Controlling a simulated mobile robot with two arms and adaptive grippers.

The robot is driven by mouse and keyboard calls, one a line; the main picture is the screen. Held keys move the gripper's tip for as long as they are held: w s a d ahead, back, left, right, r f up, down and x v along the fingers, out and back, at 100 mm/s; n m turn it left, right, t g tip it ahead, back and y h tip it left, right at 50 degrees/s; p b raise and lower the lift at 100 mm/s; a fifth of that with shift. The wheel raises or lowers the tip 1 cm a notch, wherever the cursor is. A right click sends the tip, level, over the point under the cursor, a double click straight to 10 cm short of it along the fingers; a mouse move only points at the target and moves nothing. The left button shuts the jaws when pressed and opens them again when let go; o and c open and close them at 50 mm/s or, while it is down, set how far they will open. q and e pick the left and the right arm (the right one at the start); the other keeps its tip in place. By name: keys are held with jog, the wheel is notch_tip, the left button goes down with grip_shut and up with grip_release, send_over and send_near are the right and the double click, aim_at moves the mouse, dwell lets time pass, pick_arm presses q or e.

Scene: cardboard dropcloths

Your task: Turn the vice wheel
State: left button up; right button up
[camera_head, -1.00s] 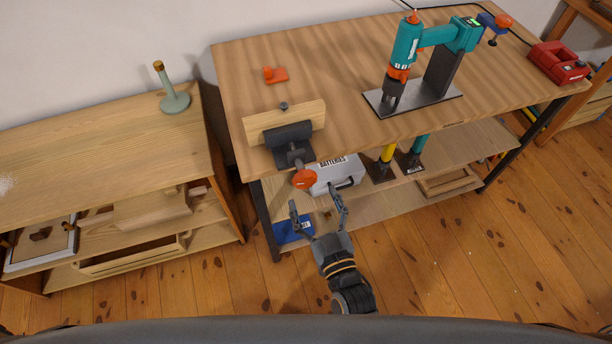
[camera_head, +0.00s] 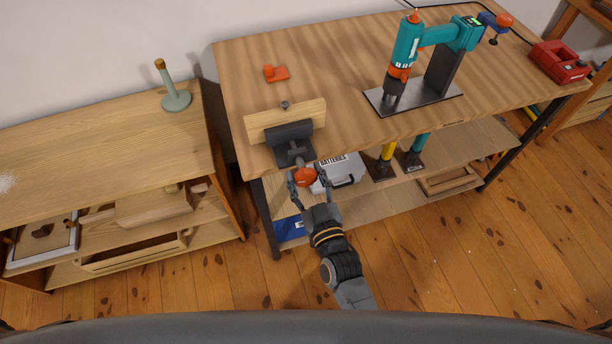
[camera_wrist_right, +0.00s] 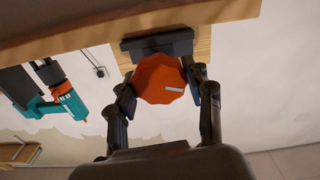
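The vice (camera_head: 292,150) is a dark clamp on the front left edge of the workbench, with a wooden board (camera_head: 258,124) in its jaws. Its wheel (camera_head: 305,178) is an orange, many-sided knob facing me; it also fills the middle of the right wrist view (camera_wrist_right: 160,79), with a pale mark on its face. My right gripper (camera_head: 309,178) has one finger on each side of the wheel, close to its rim. It is still open around the wheel; firm contact does not show. In the right wrist view the gripper (camera_wrist_right: 160,88) frames the wheel. My left gripper is out of view.
A drill press (camera_head: 405,60) stands on the workbench (camera_head: 350,55), with a small orange part (camera_head: 276,73) behind the vice. A grey batteries case (camera_head: 342,172) lies on the shelf below, near my right gripper. The floor in front is clear.

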jog(key=shift+m, duration=0.4)
jog(key=shift+c, duration=0.3)
jog(key=shift+p, duration=0.3)
jog(key=m+p, duration=0.1)
jog(key=m, duration=0.2)
jog(key=shift+m, duration=0.3)
jog(key=m, duration=0.5)
jog(key=shift+d+m, duration=0.1)
jog(key=shift+m, duration=0.2)
jog(key=m, duration=0.5)
jog(key=shift+w+f, duration=0.1)
jog(key=m+b, duration=0.1)
jog(key=m, duration=0.4)
jog(key=shift+m+b, duration=0.3)
jog(key=shift+b, duration=0.05)
